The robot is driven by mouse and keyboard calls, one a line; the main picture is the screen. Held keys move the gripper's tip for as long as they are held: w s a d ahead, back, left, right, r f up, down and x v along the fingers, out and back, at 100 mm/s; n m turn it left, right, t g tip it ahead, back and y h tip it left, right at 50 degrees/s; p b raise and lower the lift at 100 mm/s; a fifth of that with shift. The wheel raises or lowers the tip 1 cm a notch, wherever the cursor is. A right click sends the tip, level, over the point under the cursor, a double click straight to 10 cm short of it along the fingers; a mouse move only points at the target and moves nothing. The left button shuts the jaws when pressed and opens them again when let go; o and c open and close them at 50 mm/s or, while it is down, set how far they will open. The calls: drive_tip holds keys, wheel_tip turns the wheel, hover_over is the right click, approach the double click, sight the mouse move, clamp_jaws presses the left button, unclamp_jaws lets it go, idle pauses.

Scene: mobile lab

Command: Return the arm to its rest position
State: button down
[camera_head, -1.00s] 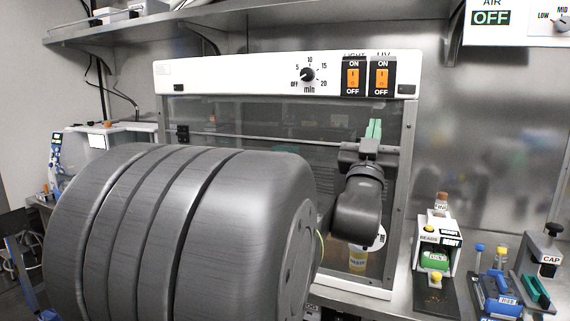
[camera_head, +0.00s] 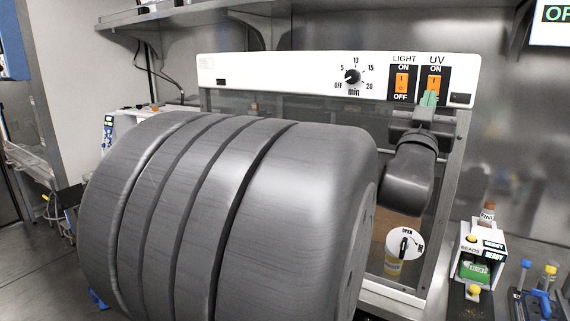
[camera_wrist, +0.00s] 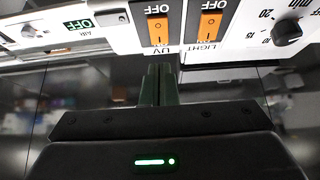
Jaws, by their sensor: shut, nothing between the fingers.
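My gripper (camera_head: 428,98) is raised in front of the upper right of the hood, with its green fingers pointing up near the orange UV switch. The fingers are together and hold nothing. My grey arm fills the left and middle of the head view and hides much of the hood glass. In the wrist view my gripper's dark green fingers (camera_wrist: 158,84) are side by side, below the switch panel, which appears upside down.
The hood's white panel (camera_head: 300,72) carries a timer dial (camera_head: 353,76) and orange LIGHT (camera_head: 402,84) and UV (camera_head: 434,84) switches. A bead dispenser (camera_head: 481,252) and blue-topped tools (camera_head: 541,290) stand on the bench at right. Floor is open at far left.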

drive_tip(key=shift+b+v, duration=0.5)
drive_tip(key=shift+v, duration=1.9)
drive_tip(key=shift+r, duration=0.2)
